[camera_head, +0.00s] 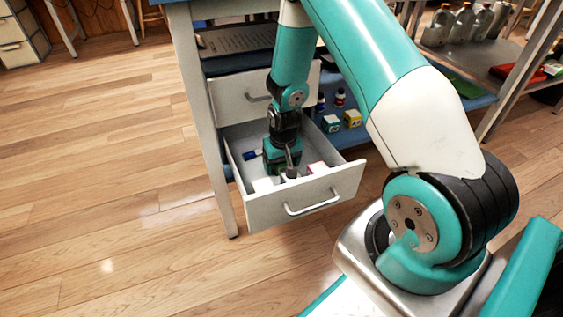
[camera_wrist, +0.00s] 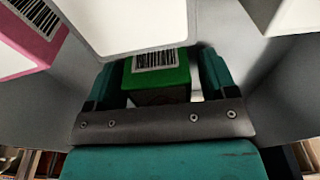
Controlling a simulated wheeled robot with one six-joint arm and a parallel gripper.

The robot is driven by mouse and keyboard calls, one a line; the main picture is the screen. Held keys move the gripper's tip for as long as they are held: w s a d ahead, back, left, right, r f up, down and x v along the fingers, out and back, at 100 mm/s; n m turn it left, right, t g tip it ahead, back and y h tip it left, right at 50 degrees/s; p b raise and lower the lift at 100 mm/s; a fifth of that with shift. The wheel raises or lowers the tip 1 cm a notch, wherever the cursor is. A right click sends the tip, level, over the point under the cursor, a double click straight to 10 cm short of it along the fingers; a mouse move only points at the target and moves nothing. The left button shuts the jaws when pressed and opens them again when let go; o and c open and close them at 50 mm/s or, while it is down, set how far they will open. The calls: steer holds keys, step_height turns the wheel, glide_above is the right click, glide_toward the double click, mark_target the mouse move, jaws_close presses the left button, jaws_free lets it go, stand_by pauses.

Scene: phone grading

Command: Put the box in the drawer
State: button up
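The drawer (camera_head: 258,213) is pulled open under the workbench, with several small boxes in it. My gripper (camera_head: 284,166) points down inside it, towards its back left. In the wrist view a green box (camera_wrist: 178,75) with a white barcode label lies between the two fingers of my gripper (camera_wrist: 160,78). A narrow gap shows between the box and the right finger, so the fingers look open around it. The box's far part is hidden behind a large white box in the wrist view. I cannot make the green box out in the head view.
A closed drawer (camera_head: 230,100) sits above. Small boxes and bottles stand on the shelf right. The floor left is clear.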

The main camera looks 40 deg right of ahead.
steer(key=s+a+r+n+y+p, duration=0.1)
steer(key=a+r+p, duration=0.2)
steer(key=r, duration=0.7)
steer(key=s+a+r+n+p, duration=0.1)
steer(key=a+r+p, duration=0.25)
steer(key=r, duration=0.65)
steer(key=s+a+r+n+y, duration=0.1)
steer(key=s+a+r+n, duration=0.3)
steer(key=s+a+r, duration=0.4)
steer(key=s+a+r+n+g+y, duration=0.1)
steer(key=s+a+r+n, duration=0.3)
steer(key=s+a+r, duration=0.4)
steer(key=s+r+y, duration=0.1)
steer(key=s, duration=0.3)
steer(key=shift+s+r+y, duration=0.15)
steer(key=shift+y, duration=0.15)
